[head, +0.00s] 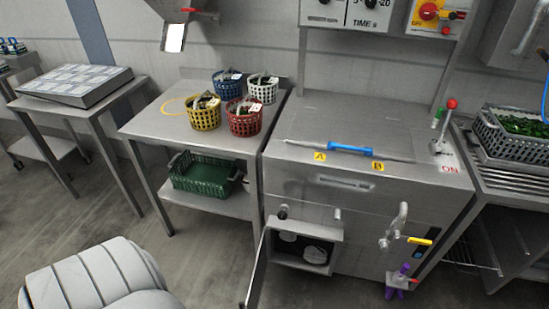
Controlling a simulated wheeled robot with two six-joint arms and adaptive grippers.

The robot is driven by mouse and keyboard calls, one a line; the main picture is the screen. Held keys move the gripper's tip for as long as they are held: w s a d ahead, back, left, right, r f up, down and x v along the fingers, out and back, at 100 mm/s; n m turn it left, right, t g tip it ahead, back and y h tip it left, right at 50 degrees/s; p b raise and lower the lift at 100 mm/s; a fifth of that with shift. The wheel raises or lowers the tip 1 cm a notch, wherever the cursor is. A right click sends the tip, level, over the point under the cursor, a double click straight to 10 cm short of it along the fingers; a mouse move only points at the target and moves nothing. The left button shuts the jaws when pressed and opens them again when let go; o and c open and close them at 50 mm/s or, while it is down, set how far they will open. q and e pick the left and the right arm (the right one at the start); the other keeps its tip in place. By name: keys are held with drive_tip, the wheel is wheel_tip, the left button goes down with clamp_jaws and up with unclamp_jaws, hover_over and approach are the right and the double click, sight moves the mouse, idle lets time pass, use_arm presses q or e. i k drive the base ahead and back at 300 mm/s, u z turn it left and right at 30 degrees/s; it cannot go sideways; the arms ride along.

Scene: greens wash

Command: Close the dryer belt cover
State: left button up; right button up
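The steel machine (365,195) stands right of center. Low on its front is an open compartment (325,240) with pale rounded parts inside. A narrow panel (258,270) stands swung out at the compartment's left side, seen nearly edge-on; it looks like the belt cover, standing open. Its lower end is near the bottom edge of the picture. The machine's flat top lid (350,125), with a blue handle (350,149) between labels A and B, lies down. Neither of my grippers is in view.
A valve pipe (394,228), a yellow lever (420,241) and a purple fitting (401,281) stick out right of the compartment. A side table (150,122) holds several baskets, with a green crate (203,174) below. Open floor (205,260) lies in front.

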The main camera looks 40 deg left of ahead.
sight(253, 300)
drive_tip(key=z, duration=1.85)
drive_tip(key=k, duration=1.2)
drive_tip(key=u, duration=1.3)
drive_tip(key=k, duration=0.15)
drive_tip(key=u, duration=0.4)
drive_tip(key=i, duration=0.15)
